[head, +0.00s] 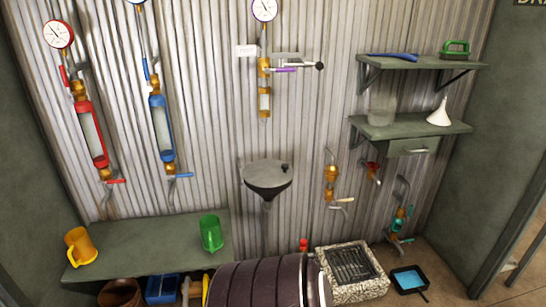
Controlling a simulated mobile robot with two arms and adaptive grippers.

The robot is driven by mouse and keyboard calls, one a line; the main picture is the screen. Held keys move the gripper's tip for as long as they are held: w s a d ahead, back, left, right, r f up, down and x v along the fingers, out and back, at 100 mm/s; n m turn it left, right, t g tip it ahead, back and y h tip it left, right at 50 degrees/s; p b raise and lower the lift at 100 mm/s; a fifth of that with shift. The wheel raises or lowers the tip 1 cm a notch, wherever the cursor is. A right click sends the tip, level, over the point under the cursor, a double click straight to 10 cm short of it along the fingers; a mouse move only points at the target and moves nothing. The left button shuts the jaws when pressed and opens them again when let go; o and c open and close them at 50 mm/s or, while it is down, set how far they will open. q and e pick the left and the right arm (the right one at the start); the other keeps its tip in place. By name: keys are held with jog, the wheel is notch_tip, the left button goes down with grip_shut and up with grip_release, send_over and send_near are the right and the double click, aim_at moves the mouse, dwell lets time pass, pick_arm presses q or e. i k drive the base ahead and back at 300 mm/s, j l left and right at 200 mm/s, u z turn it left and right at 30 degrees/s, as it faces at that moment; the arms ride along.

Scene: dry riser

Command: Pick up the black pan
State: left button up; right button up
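The black pan (396,271) sits on the floor at the lower right, to the right of a stone-rimmed drain. It is small and square, with a dark rim and a blue surface inside. A short dark handle or spout points toward the bottom of the view. A pipe with a teal valve (398,224) comes down the wall just behind and above the pan. Neither of my grippers shows in the head view, so I cannot see where they are relative to the pan.
The stone-rimmed drain with a grate (376,290) stands left of the pan. A bench (150,245) at left holds a yellow mug (80,247) and a green mug (211,233). Two wall shelves (425,62) hang at right. Floor right of the pan looks clear.

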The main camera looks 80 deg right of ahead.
aim_at(408, 280)
jog(key=z, duration=4.05)
